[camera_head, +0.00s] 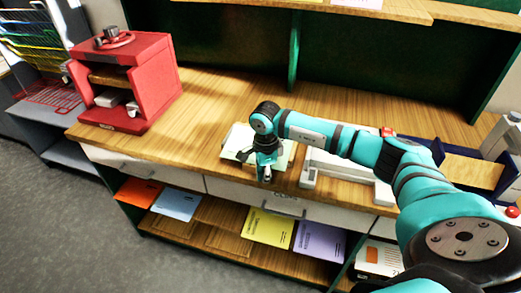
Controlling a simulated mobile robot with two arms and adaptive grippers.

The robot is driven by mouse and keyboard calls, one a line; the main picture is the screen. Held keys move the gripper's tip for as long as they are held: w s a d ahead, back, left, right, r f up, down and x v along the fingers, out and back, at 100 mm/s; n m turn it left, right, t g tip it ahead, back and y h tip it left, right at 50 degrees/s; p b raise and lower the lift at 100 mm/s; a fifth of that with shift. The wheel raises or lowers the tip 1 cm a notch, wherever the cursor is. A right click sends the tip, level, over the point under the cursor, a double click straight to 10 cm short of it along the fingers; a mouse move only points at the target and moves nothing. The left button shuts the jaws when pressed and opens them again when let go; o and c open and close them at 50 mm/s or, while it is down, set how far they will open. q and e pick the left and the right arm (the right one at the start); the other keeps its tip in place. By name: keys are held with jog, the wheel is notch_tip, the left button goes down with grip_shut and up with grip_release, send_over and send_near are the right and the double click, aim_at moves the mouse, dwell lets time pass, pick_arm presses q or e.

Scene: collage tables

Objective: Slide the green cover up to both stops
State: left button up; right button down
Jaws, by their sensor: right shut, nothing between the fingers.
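A pale green flat piece (287,156), which looks like the green cover, lies on the wooden tabletop near its front edge. My right arm reaches in from the right, and its wrist hides the middle of the piece. My right gripper (266,177) points down over the front part of the piece; the fingers are together and hold nothing. I cannot tell whether the fingertips touch it. A white frame (308,180) sits just right of the piece; whether it carries the stops is unclear. My left gripper is not in view.
A red box-shaped stand (160,85) is at the back left. A dark blue tray (482,172) is at the right, partly behind my arm. Coloured folders, including a yellow one (268,228), lie on the shelf below. The tabletop left of the piece is clear.

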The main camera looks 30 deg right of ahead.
notch_tip(320, 180, up, 7)
jog(key=p, duration=0.4)
jog(key=shift+s+a, duration=0.2)
jog(key=shift+s, duration=0.15)
